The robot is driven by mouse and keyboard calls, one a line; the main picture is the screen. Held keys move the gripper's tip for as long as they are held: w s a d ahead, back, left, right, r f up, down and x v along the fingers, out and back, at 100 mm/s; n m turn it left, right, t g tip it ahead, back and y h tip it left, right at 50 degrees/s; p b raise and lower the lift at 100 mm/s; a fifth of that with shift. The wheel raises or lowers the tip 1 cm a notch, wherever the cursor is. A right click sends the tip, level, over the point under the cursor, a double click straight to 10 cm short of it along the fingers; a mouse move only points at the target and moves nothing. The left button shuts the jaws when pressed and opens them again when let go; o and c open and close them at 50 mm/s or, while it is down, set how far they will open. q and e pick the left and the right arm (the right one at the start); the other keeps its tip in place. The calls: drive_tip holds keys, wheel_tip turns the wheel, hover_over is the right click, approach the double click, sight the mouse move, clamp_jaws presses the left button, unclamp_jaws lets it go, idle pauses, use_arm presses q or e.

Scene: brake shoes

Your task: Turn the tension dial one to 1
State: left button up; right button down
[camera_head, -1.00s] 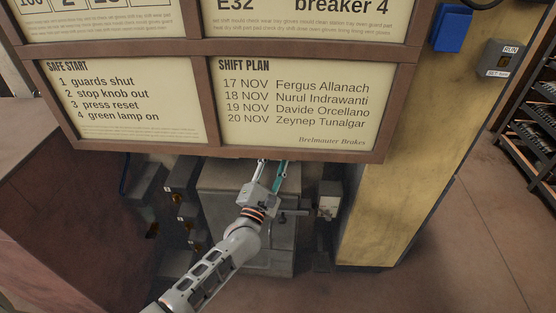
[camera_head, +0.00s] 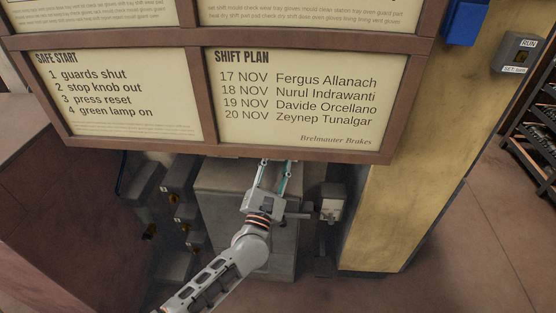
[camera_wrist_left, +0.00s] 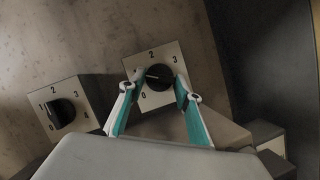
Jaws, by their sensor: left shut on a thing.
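In the left wrist view, a square pale dial plate with a round black knob (camera_wrist_left: 158,77) sits on a grey panel. Its marks read 0, 1, 2 and 3, and the light line on the knob points left, close to the 1. My left gripper (camera_wrist_left: 155,89) has its teal fingers on either side of this knob and is shut on it; the exact contact is hard to see. In the head view the same gripper (camera_head: 272,176) reaches up under the board, which hides its fingertips and the dial. I cannot read which dial is named one. My right gripper is not in view.
A second dial (camera_wrist_left: 62,112) with a black knob and marks up to 4 sits close by on the left in the wrist view. The sign board (camera_head: 290,152) overhangs the grey machine (camera_head: 225,180). A yellow post (camera_head: 405,200) and a grey switch box (camera_head: 331,207) stand right.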

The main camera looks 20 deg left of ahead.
use_arm(q)
drive_tip(key=o, duration=1)
drive_tip(key=shift+o, duration=0.5)
drive_tip(key=shift+v, duration=3.75)
